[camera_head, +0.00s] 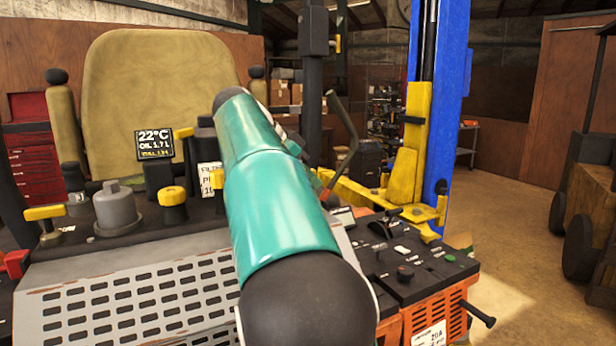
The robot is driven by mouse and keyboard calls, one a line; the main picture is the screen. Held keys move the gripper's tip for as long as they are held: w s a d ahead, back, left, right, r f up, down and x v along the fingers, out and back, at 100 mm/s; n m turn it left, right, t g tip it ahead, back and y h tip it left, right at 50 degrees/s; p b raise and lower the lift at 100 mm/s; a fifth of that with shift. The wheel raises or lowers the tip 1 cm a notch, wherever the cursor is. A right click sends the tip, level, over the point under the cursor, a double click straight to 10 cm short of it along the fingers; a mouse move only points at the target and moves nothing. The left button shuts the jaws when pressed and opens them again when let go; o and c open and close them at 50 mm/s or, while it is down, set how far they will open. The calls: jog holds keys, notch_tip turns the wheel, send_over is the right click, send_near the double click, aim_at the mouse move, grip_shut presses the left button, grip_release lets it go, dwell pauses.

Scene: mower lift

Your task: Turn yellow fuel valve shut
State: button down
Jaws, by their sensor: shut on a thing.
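Several yellow-topped controls stand on the mower deck, and I cannot tell for sure which is the fuel valve. One is a yellow handle (45,212) on a dark stem at the left. Another is a round yellow knob (172,196) right of a grey capped cylinder (116,206). A smaller yellow piece (183,133) shows beside the display. My teal arm crosses the middle of the view and covers part of the deck. My gripper is hidden behind the arm, so its jaws and anything in them do not show.
A small display (155,146) reads 22°C and oil 1.7 L. A tan seat (155,100) stands behind the deck. A slotted grey panel (120,295) lies in front. A black control panel (405,255) and blue lift post (450,90) stand right.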

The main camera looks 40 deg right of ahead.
jog(key=c, duration=1.5)
grip_release()
jog(key=shift+d, duration=0.1)
jog(key=shift+o, duration=0.2)
jog(key=shift+r, duration=0.1)
